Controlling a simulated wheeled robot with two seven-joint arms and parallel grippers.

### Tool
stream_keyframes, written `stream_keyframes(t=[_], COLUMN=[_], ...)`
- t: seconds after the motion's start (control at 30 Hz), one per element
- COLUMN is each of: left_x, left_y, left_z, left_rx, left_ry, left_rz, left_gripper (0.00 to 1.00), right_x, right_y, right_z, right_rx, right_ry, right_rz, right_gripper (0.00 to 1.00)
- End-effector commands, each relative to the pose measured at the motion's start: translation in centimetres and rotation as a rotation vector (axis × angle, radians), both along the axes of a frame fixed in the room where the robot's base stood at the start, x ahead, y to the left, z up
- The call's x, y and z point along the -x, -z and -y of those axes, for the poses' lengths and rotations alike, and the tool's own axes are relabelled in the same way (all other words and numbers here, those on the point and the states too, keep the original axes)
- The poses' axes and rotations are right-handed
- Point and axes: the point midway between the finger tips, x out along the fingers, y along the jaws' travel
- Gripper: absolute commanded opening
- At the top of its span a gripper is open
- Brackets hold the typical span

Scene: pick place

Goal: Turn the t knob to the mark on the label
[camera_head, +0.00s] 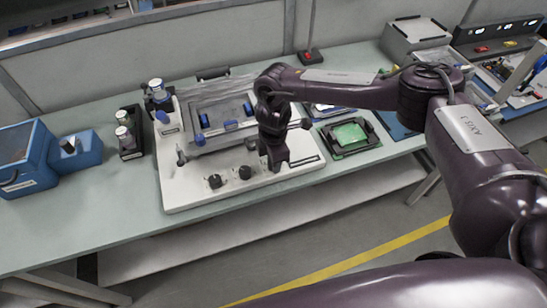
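A white fixture board (190,199) lies on the bench and carries several dark knobs along its front edge. Two round black knobs, the left one (214,181) and the right one (245,172), show clearly there. I cannot tell from this view which knob is the T knob, and its label mark is too small to make out. My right gripper (276,167) points down over the board's front edge, right of the two visible knobs. Its fingers are dark and seen edge-on, so their opening and anything between them are hidden. My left gripper is out of view.
A grey tray with blue clamps (196,138) sits behind the knobs. A blue box (25,158) and a black holder with cylinders (131,152) stand at left. A green board in a black frame (349,135) lies right of my gripper. The bench front-left is clear.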

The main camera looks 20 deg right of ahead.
Motion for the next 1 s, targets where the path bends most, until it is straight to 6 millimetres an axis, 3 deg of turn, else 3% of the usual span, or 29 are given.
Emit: stream_keyframes(t=[0.6, 0.63, 0.77, 1.0], left_x=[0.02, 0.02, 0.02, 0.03], left_y=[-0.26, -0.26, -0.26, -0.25], left_z=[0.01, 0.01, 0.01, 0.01], left_rx=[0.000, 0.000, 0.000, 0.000], left_ry=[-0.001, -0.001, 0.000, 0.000], left_rz=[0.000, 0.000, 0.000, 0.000], left_gripper=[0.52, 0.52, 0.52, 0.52], right_x=[-0.10, -0.10, -0.08, -0.04], right_y=[-0.07, -0.07, -0.06, -0.03], right_z=[0.00, 0.01, -0.01, -0.01], right_rx=[0.001, 0.001, 0.001, 0.000], right_ry=[0.043, 0.043, 0.043, 0.042], right_rz=[0.003, 0.003, 0.002, 0.001], right_gripper=[0.07, 0.34, 0.51, 0.52])
